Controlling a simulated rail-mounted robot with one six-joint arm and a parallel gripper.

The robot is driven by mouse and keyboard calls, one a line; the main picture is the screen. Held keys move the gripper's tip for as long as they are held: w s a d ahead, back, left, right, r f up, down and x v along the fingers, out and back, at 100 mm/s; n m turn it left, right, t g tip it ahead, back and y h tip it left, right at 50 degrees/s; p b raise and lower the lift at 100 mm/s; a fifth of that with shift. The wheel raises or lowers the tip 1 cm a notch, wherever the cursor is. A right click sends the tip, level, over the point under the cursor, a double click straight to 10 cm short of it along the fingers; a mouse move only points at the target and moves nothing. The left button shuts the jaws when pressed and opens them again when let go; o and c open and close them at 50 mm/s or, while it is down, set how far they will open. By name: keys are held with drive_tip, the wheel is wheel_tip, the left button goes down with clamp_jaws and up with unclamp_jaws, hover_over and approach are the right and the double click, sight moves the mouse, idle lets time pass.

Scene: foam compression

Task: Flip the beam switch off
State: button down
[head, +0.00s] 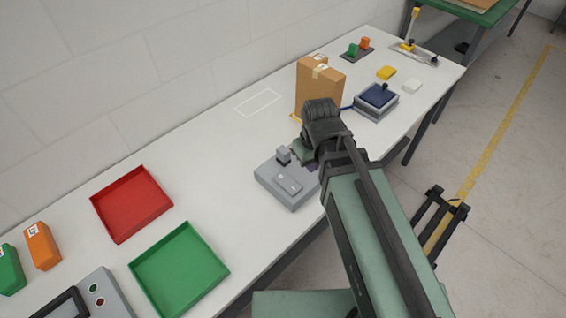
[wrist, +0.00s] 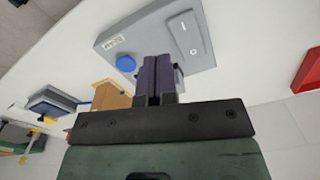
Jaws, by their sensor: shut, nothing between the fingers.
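A grey control box (head: 268,178) sits near the table's front edge, beside my gripper. A light grey rocker switch (head: 289,184) lies on its top; it also shows in the wrist view (wrist: 190,35), with small marks on it. Which side of the rocker is pressed is too small to tell. A small grey block (head: 283,155) stands up at the box's back edge. My gripper (wrist: 155,58) is shut and empty, its dark purple fingers over the box's edge between the blue button (wrist: 126,64) and the rocker. The fingers partly hide a grey part behind them. Contact cannot be told.
A cardboard box (head: 318,88) and a blue-topped device (head: 377,98) stand beyond my gripper. A red tray (head: 131,204) and a green tray (head: 180,270) lie to the left. The table between the red tray and grey box is clear.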

sight(281, 177)
drive_tip(key=w+a+r+n+p, duration=0.1)
drive_tip(key=a+r+n, duration=0.1)
drive_tip(key=n, duration=0.8)
drive_tip(key=w+a+r+n+p, duration=0.1)
drive_tip(key=a+n, duration=0.3)
drive_tip(key=n, duration=0.7)
drive_tip(key=shift+w+a+r+n+t+y, duration=0.3)
drive_tip(key=shift+w+a+r, duration=0.15)
drive_tip(key=shift+w, duration=0.25)
drive_tip(key=f+b, duration=0.9)
drive_tip(key=w+a+f+b, duration=0.1)
drive_tip(key=f+b, duration=0.4)
